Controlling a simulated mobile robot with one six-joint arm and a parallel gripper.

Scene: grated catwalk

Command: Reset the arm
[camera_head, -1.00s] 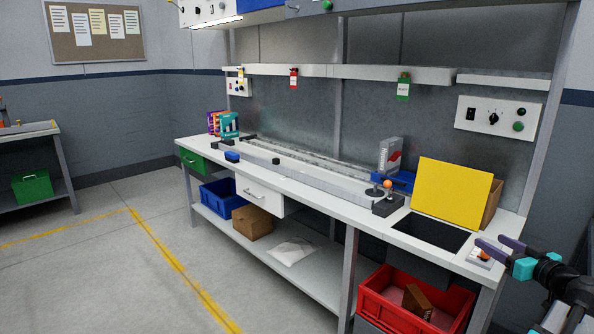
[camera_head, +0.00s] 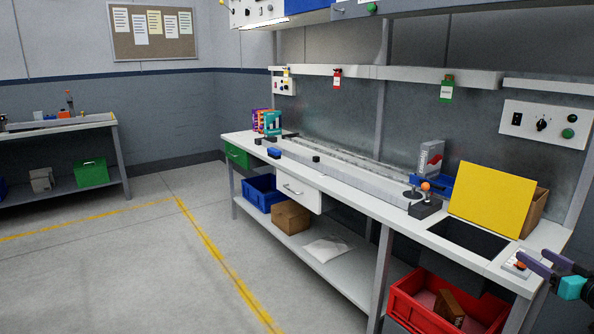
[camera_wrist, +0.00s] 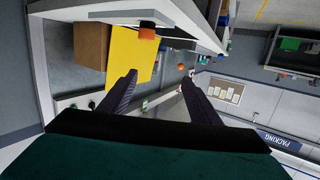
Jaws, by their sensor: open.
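My gripper (camera_head: 545,266) is at the lower right edge of the head view, in front of the right end of the long white workbench (camera_head: 345,192). Its two fingers are apart with nothing between them. In the wrist view my gripper (camera_wrist: 158,88) also shows open and empty, with the workbench, a yellow panel (camera_wrist: 128,55) and an orange-topped part beyond the fingers. Most of my arm is outside the head view.
A red bin (camera_head: 415,300) stands below the bench's right end. A blue bin (camera_head: 262,192) and a cardboard box (camera_head: 291,217) sit on its lower shelf. Another bench (camera_head: 70,124) stands at the left. The floor (camera_head: 140,270) between is clear.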

